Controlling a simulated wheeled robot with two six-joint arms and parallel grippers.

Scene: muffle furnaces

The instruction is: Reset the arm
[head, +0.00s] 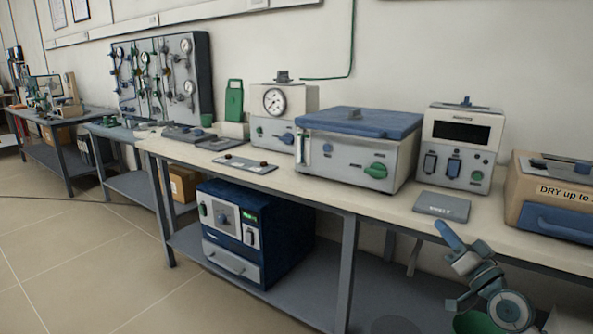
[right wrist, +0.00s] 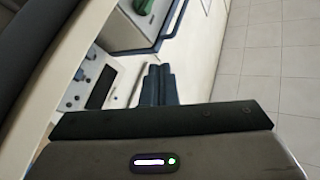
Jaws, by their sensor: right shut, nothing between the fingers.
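My right gripper (head: 449,235) shows at the lower right of the head view, in front of the bench edge and below the grey plate. It is shut and empty. In the right wrist view its blue-grey fingers (right wrist: 156,85) lie together. My left gripper is not in view. The task names no object besides the arm.
The bench (head: 272,181) carries a blue-lidded furnace (head: 350,160), a box with a dial gauge (head: 273,102), a dark-display unit (head: 461,133), a grey plate (head: 442,205) and a tan box (head: 552,190). A blue furnace (head: 240,231) sits on the lower shelf. The floor (head: 80,250) at left is clear.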

